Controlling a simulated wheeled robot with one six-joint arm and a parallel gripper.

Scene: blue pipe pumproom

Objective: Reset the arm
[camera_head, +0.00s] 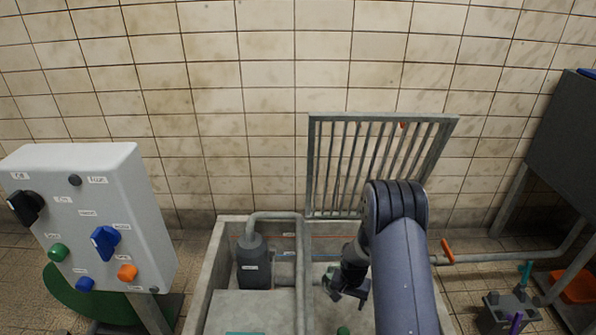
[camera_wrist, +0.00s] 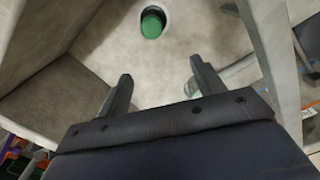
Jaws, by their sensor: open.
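My gripper (camera_head: 347,291) reaches down into a concrete pit, with my arm extending over the pit from the lower right in the head view. In the wrist view my gripper (camera_wrist: 160,85) is open, its two dark fingers apart with nothing between them. A round green object (camera_wrist: 152,24) sits in a dark round recess in the pale surface beyond the fingers. A green object also shows low in the pit in the head view (camera_head: 343,331). My arm hides part of the pit.
A barred grate (camera_head: 375,160) stands raised against the tiled wall behind the pit. A dark pump (camera_head: 254,262) and grey pipes are in the pit's left part. A control box (camera_head: 90,215) with knobs stands left. A pipe with an orange handle (camera_head: 447,251) runs right.

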